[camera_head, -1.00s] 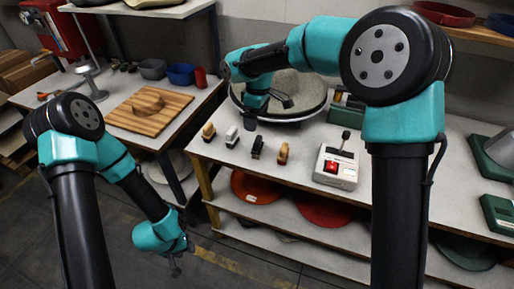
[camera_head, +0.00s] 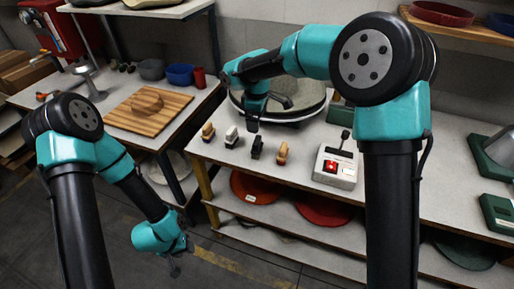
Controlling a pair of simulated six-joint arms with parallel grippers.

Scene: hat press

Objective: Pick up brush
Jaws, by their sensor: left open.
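Several small brushes stand in a row on the right-hand table: a tan one (camera_head: 208,132), a white-and-dark one (camera_head: 231,137), a black one (camera_head: 257,147) and a tan-and-brown one (camera_head: 282,153). My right gripper (camera_head: 262,117) hangs just behind the row, above the white and black brushes; its jaws are small and dark, and whether they are open is unclear. No brush is visibly lifted. My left gripper (camera_head: 175,268) is open and empty, low over the floor, away from the brushes.
A control box (camera_head: 336,167) with a red button stands right of the brushes. A large round hat press plate (camera_head: 290,113) is behind them. A wooden board (camera_head: 150,108) lies on the left table. Red discs (camera_head: 322,209) lie on the shelf below.

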